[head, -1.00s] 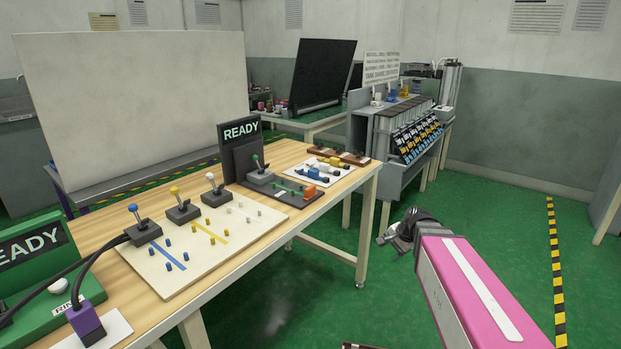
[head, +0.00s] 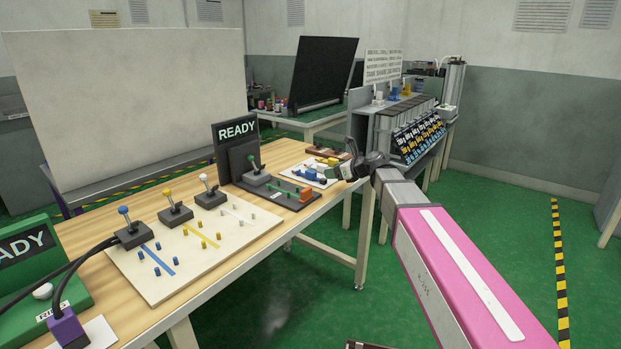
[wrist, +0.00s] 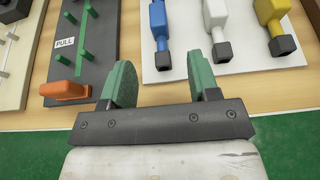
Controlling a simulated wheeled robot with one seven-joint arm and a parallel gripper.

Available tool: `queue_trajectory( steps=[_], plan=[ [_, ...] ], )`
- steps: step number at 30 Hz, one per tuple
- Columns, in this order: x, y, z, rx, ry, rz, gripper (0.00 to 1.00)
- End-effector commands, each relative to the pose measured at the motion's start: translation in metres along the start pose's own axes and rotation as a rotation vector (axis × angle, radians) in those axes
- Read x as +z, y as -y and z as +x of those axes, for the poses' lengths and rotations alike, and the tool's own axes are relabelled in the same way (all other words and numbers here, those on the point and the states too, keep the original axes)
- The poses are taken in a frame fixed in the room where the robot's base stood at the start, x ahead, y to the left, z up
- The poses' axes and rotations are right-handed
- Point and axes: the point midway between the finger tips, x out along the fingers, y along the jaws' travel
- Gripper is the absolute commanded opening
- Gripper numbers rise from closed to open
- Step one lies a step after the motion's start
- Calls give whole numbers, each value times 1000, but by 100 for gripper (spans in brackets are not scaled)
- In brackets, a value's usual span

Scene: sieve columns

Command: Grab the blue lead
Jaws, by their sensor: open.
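The blue lead (wrist: 158,20) lies on a white board (wrist: 180,70) in the wrist view, with its dark tip toward my gripper. Its far end is cut off by the top edge. In the head view the blue lead (head: 307,173) is small, on the wooden table. My gripper (wrist: 158,76) is open and empty, with green pads on its fingers. The blue lead is ahead of the gap between the fingers, apart from them. In the head view my gripper (head: 339,171) is at the right end of the table, beside the board.
A white lead (wrist: 215,20) and a yellow lead (wrist: 273,20) lie to the right of the blue one. On the left is a dark panel (wrist: 85,75) with green pegs and an orange block (wrist: 65,90). A READY sign (head: 237,131) stands behind that panel.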

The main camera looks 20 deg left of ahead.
Motion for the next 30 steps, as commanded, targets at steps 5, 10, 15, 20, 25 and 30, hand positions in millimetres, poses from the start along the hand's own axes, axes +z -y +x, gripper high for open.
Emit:
queue_trajectory(
  steps=[5,10,15,20,25,30],
  plan=[
    [0,1,26,1,-2,-2,55],
    [0,0,34,1,-2,-2,55],
    [2,0,56,2,-2,-3,55],
    [2,-1,77,2,-2,-3,55],
    [1,-2,80,0,-2,-3,55],
    [1,-2,79,0,-2,-3,33]
  ],
)
